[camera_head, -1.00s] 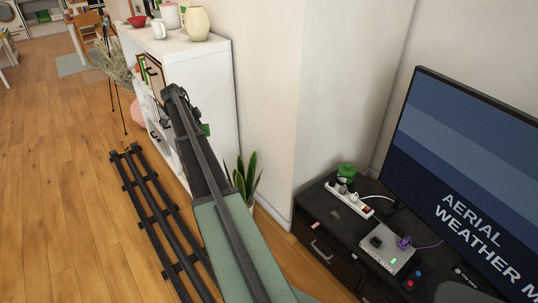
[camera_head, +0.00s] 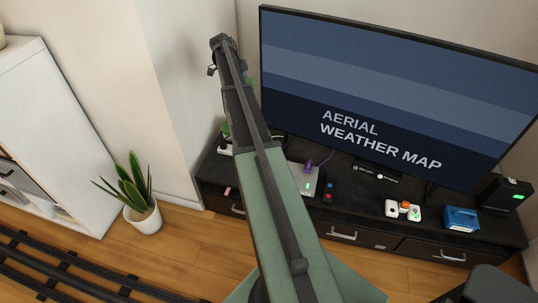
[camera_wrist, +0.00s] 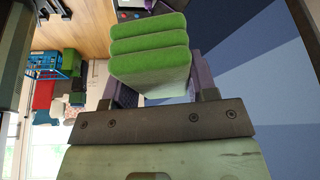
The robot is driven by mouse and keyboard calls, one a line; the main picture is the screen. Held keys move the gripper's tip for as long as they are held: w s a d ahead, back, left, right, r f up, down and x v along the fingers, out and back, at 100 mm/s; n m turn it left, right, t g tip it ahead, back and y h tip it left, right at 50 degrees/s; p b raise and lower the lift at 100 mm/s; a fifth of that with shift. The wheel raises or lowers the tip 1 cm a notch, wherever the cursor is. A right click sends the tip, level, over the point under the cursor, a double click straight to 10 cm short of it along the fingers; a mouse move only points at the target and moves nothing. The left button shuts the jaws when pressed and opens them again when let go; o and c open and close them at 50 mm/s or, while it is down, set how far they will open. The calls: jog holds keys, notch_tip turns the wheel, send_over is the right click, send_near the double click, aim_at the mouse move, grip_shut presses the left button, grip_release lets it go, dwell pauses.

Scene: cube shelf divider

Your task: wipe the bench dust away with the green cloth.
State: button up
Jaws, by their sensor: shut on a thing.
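The folded green cloth (camera_wrist: 150,52) is clamped between the jaws of my gripper (camera_wrist: 160,88) in the wrist view. Its layered edge faces up in that picture, and its lower part lies between the fingers. In the head view a small green bit (camera_head: 251,82) shows beside the end of my arm, in front of the screen's left edge; my gripper itself is mostly hidden behind the arm there. The dark bench (camera_head: 355,194) stands below and behind my arm. I cannot make out dust on it; my arm covers part of its left side.
A large screen (camera_head: 390,90) stands on the bench. A grey box with a purple cable (camera_head: 305,180), a remote (camera_head: 329,189), a white controller (camera_head: 403,210), a blue box (camera_head: 461,219) and a black box (camera_head: 506,195) crowd the bench. A potted plant (camera_head: 143,215) stands on the floor left.

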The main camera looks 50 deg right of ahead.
jog(key=a+f+n+t+b, duration=0.1)
jog(key=f+n+b, duration=0.3)
jog(key=f+b, duration=1)
jog(key=w+a+f+n+t+b, duration=0.1)
jog(key=f+n+b, duration=0.4)
jog(key=f+b, duration=0.9)
jog(key=a+f+n+t+h+b, duration=0.1)
jog(key=f+n+b, duration=0.4)
jog(key=f+b, duration=0.9)
jog(key=shift+w+a+f+t, duration=0.1)
jog(key=shift+w+a+t, duration=0.15)
jog(key=shift+t, duration=0.3)
jog(key=shift+w+a+f+t, duration=0.15)
jog(key=shift+a+t, duration=0.2)
jog(key=shift+t, duration=0.2)
jog(key=shift+n, duration=0.3)
jog(key=shift+r, duration=0.1)
notch_tip(320, 180, down, 6)
jog(key=b, duration=0.5)
jog(key=shift+r+b, duration=0.2)
jog(key=shift+b, duration=0.1)
jog(key=shift+a+f+b, duration=0.2)
jog(key=shift+f+b, duration=0.1)
jog(key=shift+s+a+r+p, duration=0.35)
jog(key=shift+s+a, duration=0.05)
jog(key=shift+a, duration=0.2)
jog(key=shift+s+a, duration=0.1)
jog(key=shift+a, duration=0.25)
